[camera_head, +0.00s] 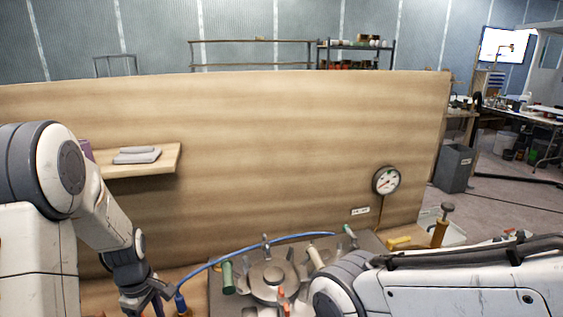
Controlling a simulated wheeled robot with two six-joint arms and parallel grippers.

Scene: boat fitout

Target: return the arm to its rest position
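My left arm comes in from the left, and its dark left gripper (150,301) points down at the bottom edge. Its fingertips are cut off or unclear, so I cannot tell whether it is open or shut. A blue-handled item (181,303) shows just right of it; I cannot tell if they touch. My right arm lies across the lower right, its elbow at the bottom. The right gripper is out of view.
A wooden panel (270,130) stands across the front, with a small shelf (168,160) and a round gauge (386,180). A grey plate (222,299) holds a wheel-like fitting (270,280), a green cylinder (228,277) and a blue hose (222,256).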

